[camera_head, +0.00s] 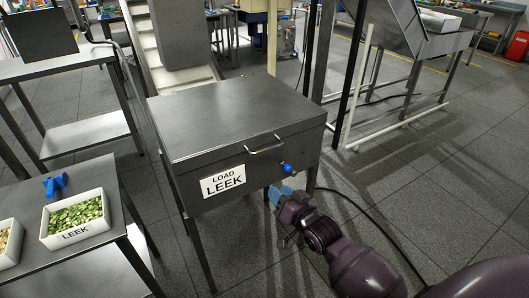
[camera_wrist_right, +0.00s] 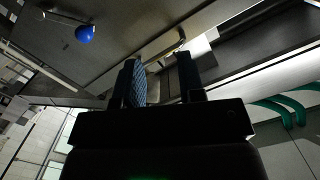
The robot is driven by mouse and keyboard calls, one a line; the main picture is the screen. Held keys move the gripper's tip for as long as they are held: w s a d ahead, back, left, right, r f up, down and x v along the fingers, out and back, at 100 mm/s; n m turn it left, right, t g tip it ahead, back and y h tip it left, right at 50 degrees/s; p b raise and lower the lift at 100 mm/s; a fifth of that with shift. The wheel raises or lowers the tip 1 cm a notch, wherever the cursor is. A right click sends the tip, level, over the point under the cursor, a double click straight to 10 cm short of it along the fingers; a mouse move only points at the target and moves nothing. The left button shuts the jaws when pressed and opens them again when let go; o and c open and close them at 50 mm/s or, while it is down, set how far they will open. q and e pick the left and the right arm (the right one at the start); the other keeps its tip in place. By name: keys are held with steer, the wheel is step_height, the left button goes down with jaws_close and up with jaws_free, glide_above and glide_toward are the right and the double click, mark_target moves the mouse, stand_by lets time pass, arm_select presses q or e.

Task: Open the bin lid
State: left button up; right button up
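A metal bin stands at the centre of the head view with its flat lid (camera_head: 235,115) closed. A silver handle (camera_head: 265,146) is on the lid's front edge. A blue knob (camera_head: 287,168) is on the bin front below the handle, right of the "LOAD LEEK" label (camera_head: 223,181). My right gripper (camera_head: 281,192) is just below the knob, close to the lower front of the bin. In the right wrist view its two fingers are spread (camera_wrist_right: 160,78) with nothing gripped between them; the blue knob (camera_wrist_right: 85,34) is off to the upper left. My left gripper is not visible.
A metal table (camera_head: 90,230) at left holds a white leek tray (camera_head: 77,235), part of another tray (camera_head: 8,243) and a blue item (camera_head: 55,185). A black cable lies on the floor right of the bin.

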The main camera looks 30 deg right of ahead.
mark_target(268, 149)
arm_select(q)
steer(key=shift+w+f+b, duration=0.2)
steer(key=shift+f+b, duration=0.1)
steer(key=shift+b, duration=0.5)
arm_select(e)
steer(key=shift+w+d+r+m+t+h, duration=0.15)
steer(key=shift+w+d+r+m+t, duration=0.6)
steer(key=shift+w+m, duration=1.5)
steer(key=shift+w+d+r+m+t+h, duration=0.1)
steer(key=shift+w+d+r+m+t, duration=0.6)
steer(key=shift+w+m, duration=1.6)
steer(key=shift+w+d+r+m+t+h, duration=0.15)
steer(key=shift+w+d+r+m, duration=0.3)
steer(key=shift+w+r+m, duration=1.25)
steer(key=shift+w+f+m, duration=0.4)
steer(key=shift+f+m, duration=0.2)
steer(key=shift+m, duration=0.05)
steer(key=shift+c, duration=0.2)
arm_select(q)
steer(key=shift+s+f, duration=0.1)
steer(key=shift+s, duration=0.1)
arm_select(e)
jaws_close()
